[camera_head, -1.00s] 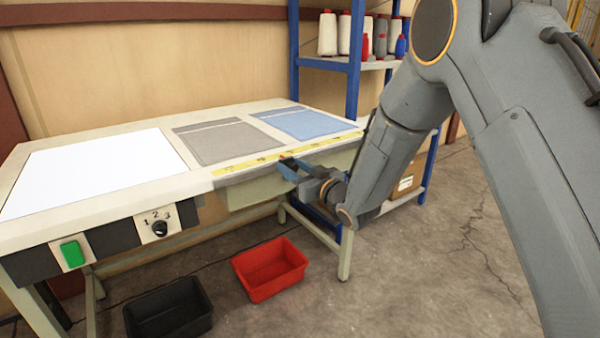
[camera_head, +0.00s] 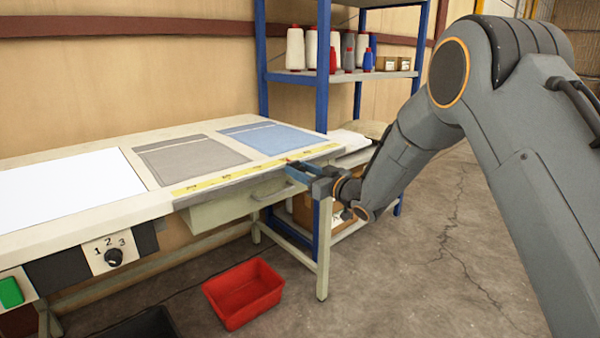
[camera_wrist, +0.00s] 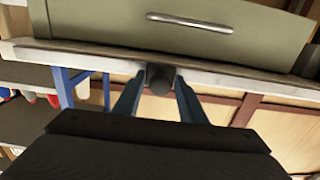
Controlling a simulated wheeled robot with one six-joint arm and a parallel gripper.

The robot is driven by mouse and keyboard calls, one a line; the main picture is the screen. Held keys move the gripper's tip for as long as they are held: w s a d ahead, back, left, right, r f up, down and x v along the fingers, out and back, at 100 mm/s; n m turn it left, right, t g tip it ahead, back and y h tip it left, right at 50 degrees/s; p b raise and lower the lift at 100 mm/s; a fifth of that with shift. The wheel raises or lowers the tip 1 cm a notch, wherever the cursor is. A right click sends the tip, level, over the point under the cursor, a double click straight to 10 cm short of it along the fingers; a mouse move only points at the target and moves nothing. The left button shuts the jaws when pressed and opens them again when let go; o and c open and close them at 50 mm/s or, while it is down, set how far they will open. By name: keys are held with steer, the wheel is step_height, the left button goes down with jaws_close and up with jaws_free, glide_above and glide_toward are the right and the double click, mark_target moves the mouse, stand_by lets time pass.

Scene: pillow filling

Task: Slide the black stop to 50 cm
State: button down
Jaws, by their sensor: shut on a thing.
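The yellow ruler strip (camera_head: 235,175) runs along the front edge of the table; its numbers are too small to read. My gripper (camera_head: 290,166) reaches in from the right at this edge, its blue fingers at the right half of the ruler.
A drawer (camera_head: 235,208) with a metal handle sits under the table edge, close to my gripper. Grey (camera_head: 190,158) and blue (camera_head: 265,138) fabric pieces lie behind the ruler. A red bin (camera_head: 243,293) stands on the floor. A blue-framed shelf (camera_head: 345,75) holds thread cones.

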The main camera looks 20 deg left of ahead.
steer(key=c, duration=1.5)
jaws_free()
steer(key=shift+v, duration=3.9)
steer(key=shift+w, duration=0.1)
